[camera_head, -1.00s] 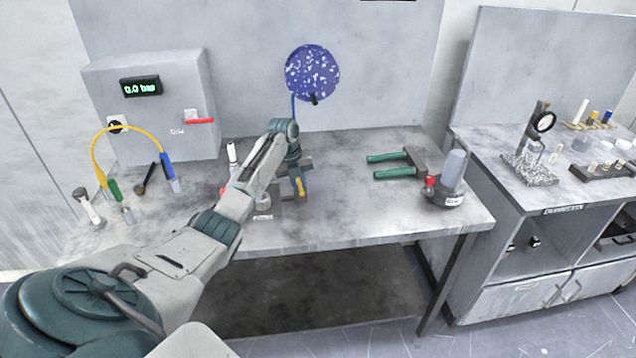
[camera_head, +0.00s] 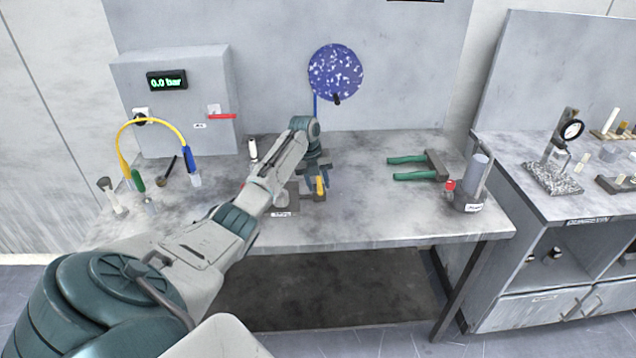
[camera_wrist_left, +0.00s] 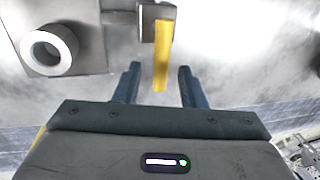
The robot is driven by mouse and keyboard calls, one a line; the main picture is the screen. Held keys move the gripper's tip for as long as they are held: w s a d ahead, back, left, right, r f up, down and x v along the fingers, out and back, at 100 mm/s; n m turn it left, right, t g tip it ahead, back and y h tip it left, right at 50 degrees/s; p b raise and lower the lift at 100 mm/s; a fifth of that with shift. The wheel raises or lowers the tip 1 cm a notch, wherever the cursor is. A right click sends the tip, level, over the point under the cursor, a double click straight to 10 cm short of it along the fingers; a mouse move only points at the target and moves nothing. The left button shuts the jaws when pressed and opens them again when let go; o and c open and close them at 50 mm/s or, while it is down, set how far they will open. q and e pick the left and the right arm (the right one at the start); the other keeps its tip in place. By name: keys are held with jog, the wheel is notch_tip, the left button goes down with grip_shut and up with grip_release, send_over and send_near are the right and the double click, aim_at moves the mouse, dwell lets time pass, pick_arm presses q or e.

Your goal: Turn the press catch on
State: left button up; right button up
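A yellow lever (camera_head: 320,186), which looks like the press catch, sticks out of a small metal block near the table's front edge. In the left wrist view the yellow lever (camera_wrist_left: 162,60) points toward my gripper from a grey block (camera_wrist_left: 150,22). My left gripper (camera_wrist_left: 158,86) is open, with one finger on each side of the lever's near end and a visible gap to both. In the head view my left gripper (camera_head: 318,172) is over the lever and partly hides the block. My right gripper is not in view.
A metal plate with a white ring (camera_wrist_left: 50,48) is left of the lever. A grey box (camera_head: 190,75) with a 0.0 bar display and red handle (camera_head: 222,116) stands at the back left.

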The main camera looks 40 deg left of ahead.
pick_arm(q)
notch_tip(320, 180, up, 11)
jog(key=s+a+b, duration=0.1)
jog(key=b, duration=0.2)
jog(key=shift+s+a+f+b, duration=0.2)
jog(key=shift+s+a+b, duration=0.05)
jog(key=shift+b, duration=0.05)
jog(key=shift+f, duration=0.1)
